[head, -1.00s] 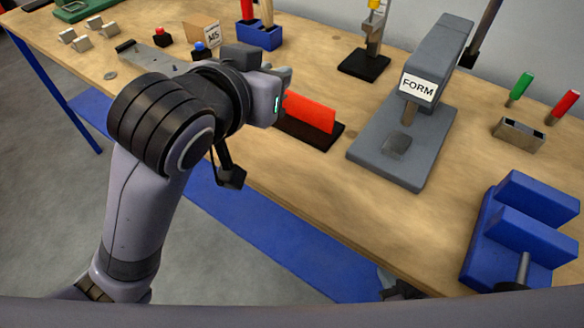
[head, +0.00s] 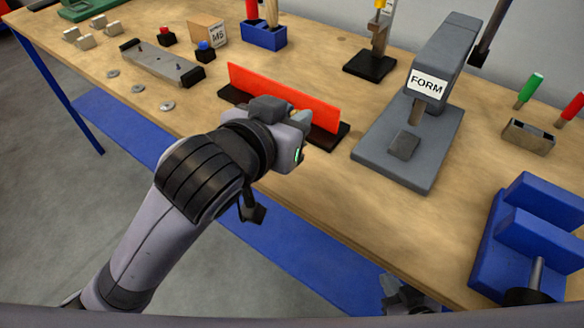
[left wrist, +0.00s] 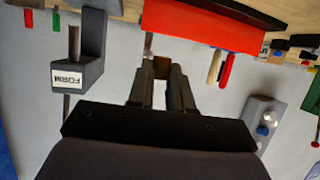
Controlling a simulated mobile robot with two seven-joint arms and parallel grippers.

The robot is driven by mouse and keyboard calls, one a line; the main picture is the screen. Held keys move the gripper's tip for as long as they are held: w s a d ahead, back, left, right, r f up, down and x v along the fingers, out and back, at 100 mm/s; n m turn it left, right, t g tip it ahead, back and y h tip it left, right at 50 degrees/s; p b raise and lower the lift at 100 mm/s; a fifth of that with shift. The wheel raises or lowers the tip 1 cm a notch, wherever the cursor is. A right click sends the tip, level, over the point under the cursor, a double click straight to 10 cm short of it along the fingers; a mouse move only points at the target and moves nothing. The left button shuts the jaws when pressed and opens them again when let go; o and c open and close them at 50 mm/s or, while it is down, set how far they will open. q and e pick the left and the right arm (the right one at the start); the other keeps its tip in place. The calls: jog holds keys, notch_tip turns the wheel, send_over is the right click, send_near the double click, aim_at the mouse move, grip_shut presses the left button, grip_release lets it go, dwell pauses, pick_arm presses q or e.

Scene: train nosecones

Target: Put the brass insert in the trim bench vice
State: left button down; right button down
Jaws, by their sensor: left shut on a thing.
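My left gripper (head: 302,120) is above the front part of the bench, in front of the upright red plate. In the left wrist view its two fingers (left wrist: 163,75) are shut on a small brownish block, the brass insert (left wrist: 162,65). The insert is mostly hidden by the gripper in the head view. The blue bench vice (head: 535,232) stands at the right front of the bench, well to the right of the left gripper. My right gripper (head: 402,295) shows only in part, low at the bench's front edge, and its jaws are not clear.
A grey press marked FORM (head: 430,110) stands between the left gripper and the vice. The red plate (head: 285,95) stands on a dark base. A metal holder (head: 528,137) stands behind the vice. Bare bench top (head: 330,190) lies in front of the press.

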aim_at(292, 177)
pick_arm(q)
notch_tip(292, 177, down, 11)
jog(key=shift+r+b, duration=0.2)
jog(key=shift+b, duration=0.15)
jog(key=shift+f, duration=0.15)
jog(key=c, duration=1)
grip_release()
jog(key=shift+c, duration=0.2)
